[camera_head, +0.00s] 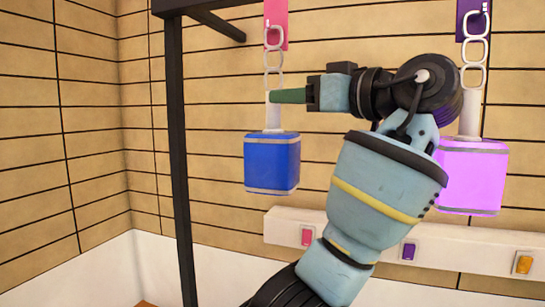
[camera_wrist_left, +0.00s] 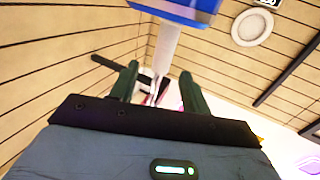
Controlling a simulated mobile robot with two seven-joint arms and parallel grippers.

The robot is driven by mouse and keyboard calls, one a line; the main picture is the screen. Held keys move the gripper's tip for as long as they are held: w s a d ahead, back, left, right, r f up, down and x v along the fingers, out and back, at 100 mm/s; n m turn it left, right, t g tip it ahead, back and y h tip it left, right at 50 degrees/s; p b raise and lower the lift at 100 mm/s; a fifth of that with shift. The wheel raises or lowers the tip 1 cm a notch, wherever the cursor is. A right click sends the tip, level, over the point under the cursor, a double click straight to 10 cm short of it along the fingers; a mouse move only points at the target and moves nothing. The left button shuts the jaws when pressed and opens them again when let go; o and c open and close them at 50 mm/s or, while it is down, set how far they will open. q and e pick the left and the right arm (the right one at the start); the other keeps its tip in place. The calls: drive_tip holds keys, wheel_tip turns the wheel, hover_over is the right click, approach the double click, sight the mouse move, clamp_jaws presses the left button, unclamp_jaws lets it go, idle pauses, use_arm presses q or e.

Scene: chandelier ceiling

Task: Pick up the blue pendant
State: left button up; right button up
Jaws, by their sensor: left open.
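The blue pendant (camera_head: 271,163) hangs upright from a chain of pale links, with a white stem above its blue box. My left gripper (camera_head: 272,96) reaches in from the right at the height of the stem's top. In the left wrist view, the blue box (camera_wrist_left: 185,8) is at the top edge and the stem runs down between the two dark green fingers (camera_wrist_left: 160,72). The fingers are open, with gaps beside the stem; I cannot tell whether either touches it. My right gripper is not in view.
A purple pendant (camera_head: 472,178) hangs at the right, partly behind my left arm. A black frame post (camera_head: 180,160) stands left of the blue pendant. A white wall panel (camera_head: 340,235) carries red, purple and orange switches. A pink tag (camera_head: 276,18) is above the chain.

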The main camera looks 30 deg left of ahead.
sight(273, 133)
use_arm(q)
drive_tip(key=a, duration=0.2)
drive_tip(key=a+p, duration=0.1)
drive_tip(key=a, duration=0.1)
drive_tip(key=shift+w+a, duration=0.2)
drive_tip(key=shift+a, duration=0.05)
drive_tip(key=shift+w+a, duration=0.1)
drive_tip(key=shift+a, duration=0.2)
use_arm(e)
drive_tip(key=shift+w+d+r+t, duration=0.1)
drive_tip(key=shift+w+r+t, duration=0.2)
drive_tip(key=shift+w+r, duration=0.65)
use_arm(q)
drive_tip(key=shift+d, duration=0.1)
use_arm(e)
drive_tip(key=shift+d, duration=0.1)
use_arm(q)
clamp_jaws()
